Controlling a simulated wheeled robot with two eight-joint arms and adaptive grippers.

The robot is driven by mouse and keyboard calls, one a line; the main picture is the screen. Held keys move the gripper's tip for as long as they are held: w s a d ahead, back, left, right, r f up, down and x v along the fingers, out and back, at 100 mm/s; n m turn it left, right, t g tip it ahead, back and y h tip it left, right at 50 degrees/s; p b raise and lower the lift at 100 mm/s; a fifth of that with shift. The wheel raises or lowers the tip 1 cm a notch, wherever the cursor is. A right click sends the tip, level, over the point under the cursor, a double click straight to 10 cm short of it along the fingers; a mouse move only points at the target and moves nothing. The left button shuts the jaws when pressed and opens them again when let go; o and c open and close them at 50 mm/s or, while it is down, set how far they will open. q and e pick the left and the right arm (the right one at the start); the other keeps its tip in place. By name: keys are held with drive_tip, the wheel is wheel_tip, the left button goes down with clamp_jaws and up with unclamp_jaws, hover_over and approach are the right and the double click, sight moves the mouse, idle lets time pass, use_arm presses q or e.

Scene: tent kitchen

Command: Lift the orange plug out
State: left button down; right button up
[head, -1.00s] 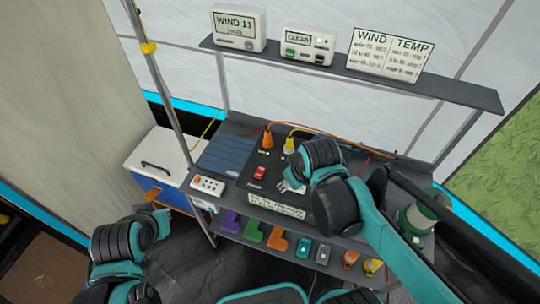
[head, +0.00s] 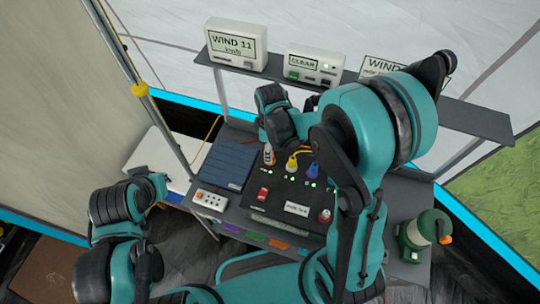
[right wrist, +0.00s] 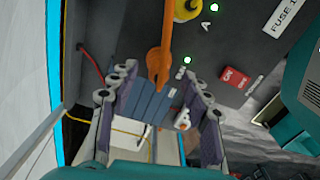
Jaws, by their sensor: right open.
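The orange plug (head: 268,157) stands at the left of a row of plugs on the dark panel (head: 250,212). In the right wrist view the orange plug (right wrist: 159,62) lies between the spread fingers of my right gripper (right wrist: 157,76), near their tips. The gripper is open, and I see gaps on both sides of the plug. In the head view my right arm and wrist hide most of this gripper. My left arm's end (head: 150,185) is over the left side, away from the panel; its jaws are not clear.
A yellow plug (head: 291,163) and a blue plug (head: 313,170) stand close to the right of the orange one. A red switch (head: 264,194) is in front. A shelf (head: 480,123) with displays runs behind. A green lantern (head: 425,232) stands at the right.

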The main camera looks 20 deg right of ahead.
wheel_tip(320, 180, down, 3)
drive_tip(key=shift+w, duration=0.1)
clamp_jaws()
drive_tip(key=shift+r, duration=0.15)
